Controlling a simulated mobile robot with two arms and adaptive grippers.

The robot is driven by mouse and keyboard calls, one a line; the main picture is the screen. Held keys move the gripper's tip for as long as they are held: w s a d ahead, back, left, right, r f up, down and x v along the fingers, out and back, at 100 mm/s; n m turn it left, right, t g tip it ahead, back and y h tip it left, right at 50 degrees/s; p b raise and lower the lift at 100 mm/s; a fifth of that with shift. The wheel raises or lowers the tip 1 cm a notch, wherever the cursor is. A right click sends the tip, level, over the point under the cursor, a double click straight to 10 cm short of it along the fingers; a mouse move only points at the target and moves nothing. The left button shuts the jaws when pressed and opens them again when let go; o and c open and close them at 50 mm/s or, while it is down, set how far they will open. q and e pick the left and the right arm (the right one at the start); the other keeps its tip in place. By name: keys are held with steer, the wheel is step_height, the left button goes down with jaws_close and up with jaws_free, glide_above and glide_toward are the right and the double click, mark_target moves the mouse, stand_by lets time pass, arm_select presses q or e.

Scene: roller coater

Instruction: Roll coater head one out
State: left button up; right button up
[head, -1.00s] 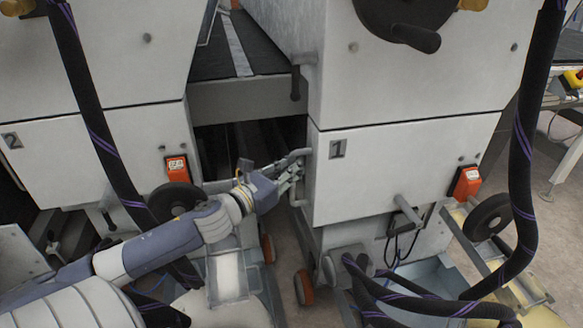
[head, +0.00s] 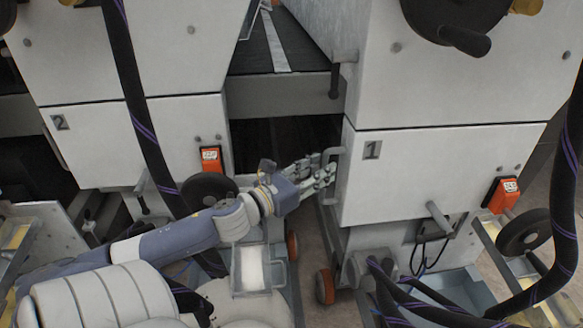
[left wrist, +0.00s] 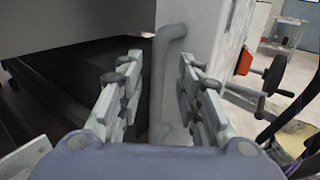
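Coater head one (head: 440,175) is the big pale grey cabinet on the right in the head view, marked 1. A grey vertical bar handle (head: 327,190) stands out from its left edge. My left gripper (head: 325,175) is at this handle. In the left wrist view, the handle (left wrist: 168,75) runs between the two fingers (left wrist: 160,95), which stand apart on either side of it. I see narrow gaps, so the fingers look open around the bar; contact is unclear. My right gripper is in neither view.
Coater head two (head: 140,140), marked 2, stands at the left, with a dark gap between the heads. Orange switch boxes (head: 211,159) sit on both heads. Head one has an orange caster (head: 325,286) below. Black hoses with purple stripes (head: 568,150) hang in front.

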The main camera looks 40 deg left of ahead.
arm_select(q)
steer(key=s, duration=0.9)
steer(key=shift+s+a, duration=0.15)
steer(key=shift+a, duration=0.2)
